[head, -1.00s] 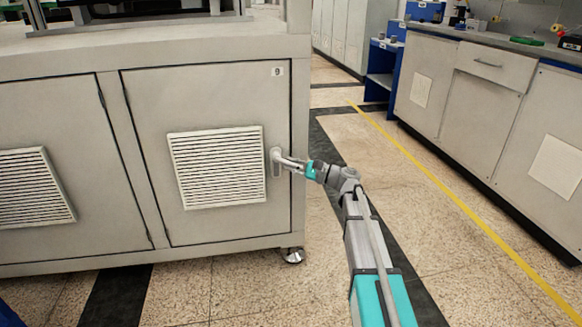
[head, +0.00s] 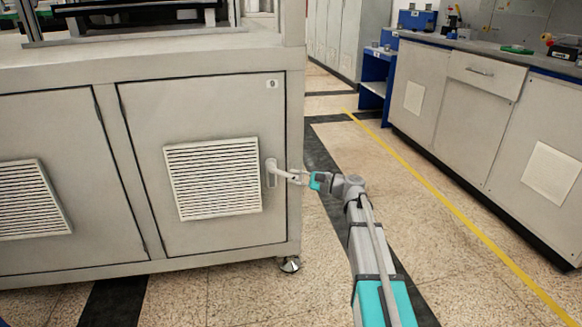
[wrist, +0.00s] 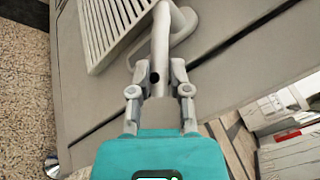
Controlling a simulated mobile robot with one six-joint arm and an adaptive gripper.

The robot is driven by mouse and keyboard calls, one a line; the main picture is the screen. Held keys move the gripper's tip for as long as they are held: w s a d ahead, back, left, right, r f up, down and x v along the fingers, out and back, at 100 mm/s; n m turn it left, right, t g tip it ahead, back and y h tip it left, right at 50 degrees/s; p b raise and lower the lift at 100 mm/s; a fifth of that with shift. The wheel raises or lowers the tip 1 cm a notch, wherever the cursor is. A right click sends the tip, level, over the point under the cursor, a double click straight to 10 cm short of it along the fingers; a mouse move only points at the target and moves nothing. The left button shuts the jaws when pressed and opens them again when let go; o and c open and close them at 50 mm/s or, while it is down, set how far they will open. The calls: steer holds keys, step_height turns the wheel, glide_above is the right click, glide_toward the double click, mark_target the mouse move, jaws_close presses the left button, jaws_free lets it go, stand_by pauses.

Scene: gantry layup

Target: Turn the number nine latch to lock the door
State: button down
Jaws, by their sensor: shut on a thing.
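The number nine door (head: 140,130) is a beige cabinet door with a small "9" label (head: 272,84) at its top right corner. It looks closed in its frame. Its latch (head: 270,166) is a pale grey lever on an oblong plate by the door's right edge. The lever reaches out to the right and slightly down in the head view. My gripper (head: 298,178) is shut on the lever's outer end. In the wrist view, the latch lever (wrist: 161,40) runs down between the two fingers of my gripper (wrist: 157,70). The fingers partly hide its end.
A white louvred vent (head: 213,178) sits on the door left of the latch. A caster (head: 289,264) stands under the cabinet corner. The aisle floor (head: 375,190) is clear up to the bench cabinets (head: 470,120) on the right.

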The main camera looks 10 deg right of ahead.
steer(key=shift+s+d+r+n+g+h+p, duration=0.2)
steer(key=shift+d+r+n+h+p, duration=0.15)
steer(key=shift+p, duration=0.2)
steer(key=shift+s+d+r+n+g+h+p, duration=0.1)
steer(key=shift+s+d+n+h+p, duration=0.15)
steer(key=shift+d+p, duration=0.25)
steer(key=d+r+n+g+h+p, duration=0.1)
steer(key=r+n+h+p, duration=0.4)
steer(key=p, duration=1)
steer(key=s+d+r+n+g+h+p, duration=0.1)
steer(key=r+n+g+h+p, duration=0.3)
steer(key=r+p, duration=0.6)
steer(key=d+n+h+p, duration=0.1)
steer(key=n+h+p, duration=0.1)
steer(key=p, duration=0.3)
steer(key=shift+n+p, duration=0.35)
steer(key=shift+n, duration=0.05)
steer(key=shift+f, duration=0.15)
